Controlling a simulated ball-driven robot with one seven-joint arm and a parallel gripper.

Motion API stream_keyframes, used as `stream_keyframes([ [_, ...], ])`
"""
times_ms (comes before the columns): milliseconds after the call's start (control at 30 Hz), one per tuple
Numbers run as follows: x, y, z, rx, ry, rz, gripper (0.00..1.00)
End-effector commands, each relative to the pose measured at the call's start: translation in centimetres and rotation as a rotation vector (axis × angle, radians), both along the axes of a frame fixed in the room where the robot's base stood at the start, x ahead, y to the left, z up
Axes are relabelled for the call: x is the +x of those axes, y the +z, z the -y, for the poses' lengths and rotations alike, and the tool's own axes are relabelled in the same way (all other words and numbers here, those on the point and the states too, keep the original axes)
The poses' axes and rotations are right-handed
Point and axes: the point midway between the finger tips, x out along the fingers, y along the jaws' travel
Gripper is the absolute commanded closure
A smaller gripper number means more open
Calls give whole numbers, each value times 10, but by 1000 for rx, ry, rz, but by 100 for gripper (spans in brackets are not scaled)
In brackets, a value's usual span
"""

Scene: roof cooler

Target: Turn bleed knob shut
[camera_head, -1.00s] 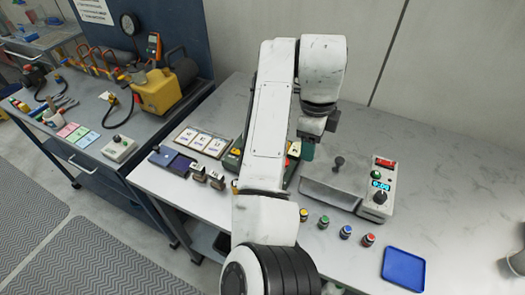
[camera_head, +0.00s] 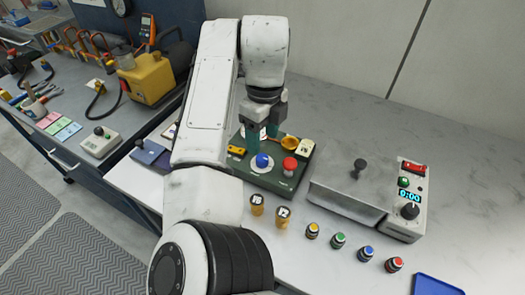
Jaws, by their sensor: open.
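A dark green board (camera_head: 262,181) lies on the pale bench in the middle of the head view. On it are a blue knob (camera_head: 263,160), a red knob (camera_head: 289,166), a yellow piece (camera_head: 237,151) and a round brass piece (camera_head: 290,143). I cannot tell by its marking which one is the bleed knob. My gripper (camera_head: 264,133) points down over the back of the board, with its teal fingers apart. The blue knob shows just in front of the fingers; I cannot tell whether they touch anything.
A grey box (camera_head: 347,186) with a black lever and a lit display stands right of the board. Several small coloured-top pieces, such as the green one (camera_head: 338,240), line the front. A blue tray (camera_head: 437,286) lies at bottom right. The bench's back right is clear.

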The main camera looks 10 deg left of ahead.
Motion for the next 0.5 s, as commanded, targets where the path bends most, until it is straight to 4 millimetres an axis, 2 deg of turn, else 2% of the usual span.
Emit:
stream_keyframes([
  [100,-1,-22,0,-1,0,-2,42],
  [233,-2,-42,0,-2,0,-1,42],
  [500,-2,-60,-1,0,-1,1,42],
])
